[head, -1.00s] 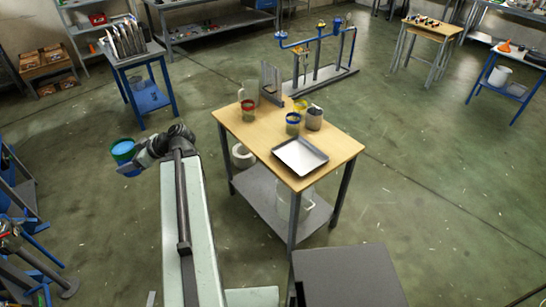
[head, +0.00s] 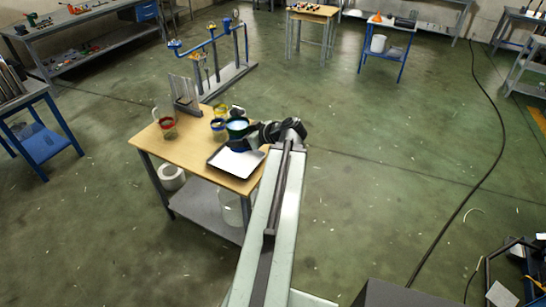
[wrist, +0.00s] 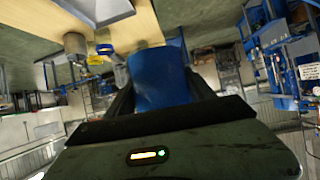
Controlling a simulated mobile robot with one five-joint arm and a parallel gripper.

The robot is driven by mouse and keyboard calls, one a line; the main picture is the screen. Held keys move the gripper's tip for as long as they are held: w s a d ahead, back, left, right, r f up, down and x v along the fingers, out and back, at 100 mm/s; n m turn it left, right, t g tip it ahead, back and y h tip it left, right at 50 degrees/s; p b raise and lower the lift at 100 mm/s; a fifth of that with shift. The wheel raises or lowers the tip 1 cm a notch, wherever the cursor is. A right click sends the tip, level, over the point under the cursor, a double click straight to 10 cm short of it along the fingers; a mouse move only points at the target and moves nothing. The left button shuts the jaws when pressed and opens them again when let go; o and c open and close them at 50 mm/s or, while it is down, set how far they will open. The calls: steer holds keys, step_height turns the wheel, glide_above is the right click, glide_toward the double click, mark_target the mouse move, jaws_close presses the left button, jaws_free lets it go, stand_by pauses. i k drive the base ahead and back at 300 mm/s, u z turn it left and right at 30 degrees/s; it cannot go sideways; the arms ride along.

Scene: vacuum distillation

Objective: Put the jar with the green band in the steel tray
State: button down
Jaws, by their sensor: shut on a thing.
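The jar with the green band (head: 237,125) is held in my gripper (head: 251,133), up at the wooden table. In the head view it overlaps the back edge of the steel tray (head: 237,179), and its height above the table is hard to tell. In the wrist view the jar shows as a large blue cylinder (wrist: 160,78) between the fingers. The tray lies flat near the table's front right corner, its visible floor bare. Part of it shows at the top of the wrist view (wrist: 97,10).
A red-banded jar (head: 168,128) stands at the table's left. A blue-banded jar (head: 217,126), a yellow-banded jar (head: 221,110) and a grey jar (head: 237,110) stand close behind the tray, near the held jar. A grey upright rack (head: 186,95) stands at the table's back edge.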

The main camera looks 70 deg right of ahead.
mark_target(237, 160)
steer(key=i, duration=1)
steer(key=z, duration=0.1)
